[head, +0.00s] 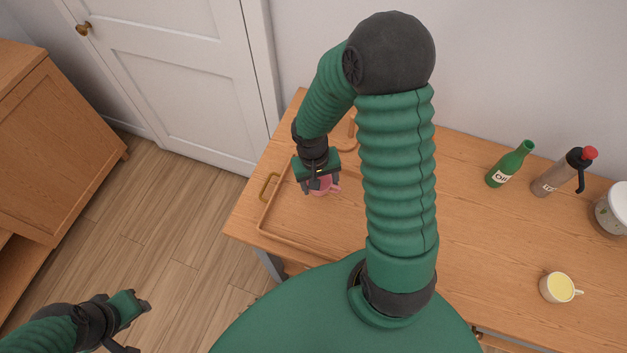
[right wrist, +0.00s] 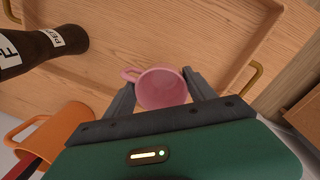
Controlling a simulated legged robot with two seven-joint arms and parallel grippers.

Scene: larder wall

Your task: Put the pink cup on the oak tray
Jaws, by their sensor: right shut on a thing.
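The pink cup (head: 325,188) is between the fingers of my right gripper (head: 318,186), over the left part of the oak tray (head: 288,240). In the right wrist view the pink cup (right wrist: 162,90) shows its open mouth, its handle toward the left, with a finger of my right gripper (right wrist: 160,86) on either side. The tray floor (right wrist: 150,40) lies behind it. I cannot tell whether the cup's base touches the tray. My arm hides the tray's right part in the head view. My left gripper (head: 137,323) is low at the left, over the floor, its jaws unclear.
A dark labelled bottle (right wrist: 45,46) is near the cup in the right wrist view, with an orange object (right wrist: 55,130) below. On the table's right are a green bottle (head: 511,164), a red-topped bottle (head: 562,172), a white container (head: 612,208) and a yellow-filled cup (head: 559,288).

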